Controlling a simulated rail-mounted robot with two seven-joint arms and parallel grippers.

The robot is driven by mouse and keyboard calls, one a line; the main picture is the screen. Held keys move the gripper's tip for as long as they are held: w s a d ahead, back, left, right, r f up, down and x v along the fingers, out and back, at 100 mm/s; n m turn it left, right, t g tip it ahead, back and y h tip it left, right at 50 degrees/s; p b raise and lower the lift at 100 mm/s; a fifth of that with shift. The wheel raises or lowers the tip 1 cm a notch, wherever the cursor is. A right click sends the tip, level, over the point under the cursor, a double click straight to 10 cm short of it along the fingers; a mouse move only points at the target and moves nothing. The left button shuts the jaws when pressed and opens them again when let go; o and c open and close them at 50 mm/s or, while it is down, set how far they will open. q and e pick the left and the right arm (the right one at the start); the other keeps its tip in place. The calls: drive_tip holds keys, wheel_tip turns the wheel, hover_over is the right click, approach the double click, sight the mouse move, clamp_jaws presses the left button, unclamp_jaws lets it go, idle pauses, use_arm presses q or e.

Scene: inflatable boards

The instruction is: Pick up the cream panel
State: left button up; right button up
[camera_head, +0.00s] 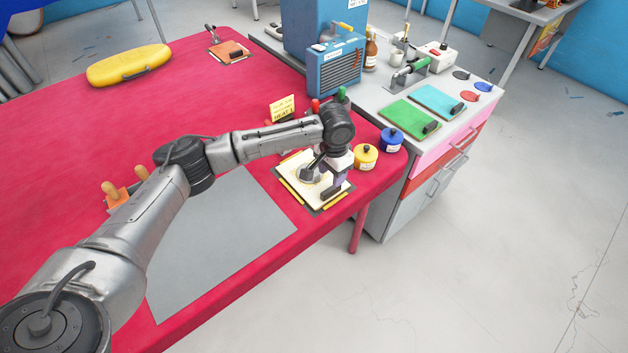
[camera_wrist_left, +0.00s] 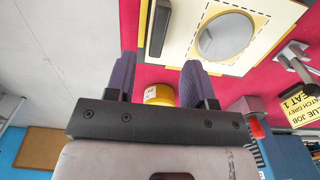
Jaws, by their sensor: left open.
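The cream panel (camera_head: 294,167) lies on the red table near its right front corner, with a dark base and yellow strips at its edges. It carries a grey round patch (camera_head: 309,175) and a black handle. In the left wrist view the cream panel (camera_wrist_left: 183,38) fills the top, with the patch (camera_wrist_left: 228,36) right of centre and the black handle (camera_wrist_left: 158,22). My left gripper (camera_head: 335,180) is open over the handle side of the panel and hides part of it. In the wrist view the handle lies beyond the gap between the purple fingertips (camera_wrist_left: 157,68). My right gripper is not in view.
A yellow pot (camera_head: 365,157) and a blue pot (camera_head: 391,140) stand close behind the gripper. A yellow sign (camera_head: 282,108) stands beyond the panel. A grey mat (camera_head: 225,235) lies left of it. A yellow case (camera_head: 128,65) lies far left. The grey cabinet (camera_head: 437,150) adjoins the table.

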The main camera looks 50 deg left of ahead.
sight(331, 189)
use_arm(q)
drive_tip(key=shift+d+f+b, duration=0.1)
drive_tip(key=shift+f+b, duration=0.95)
drive_tip(key=shift+f, duration=2.1)
drive_tip(key=shift+c, duration=0.3)
clamp_jaws()
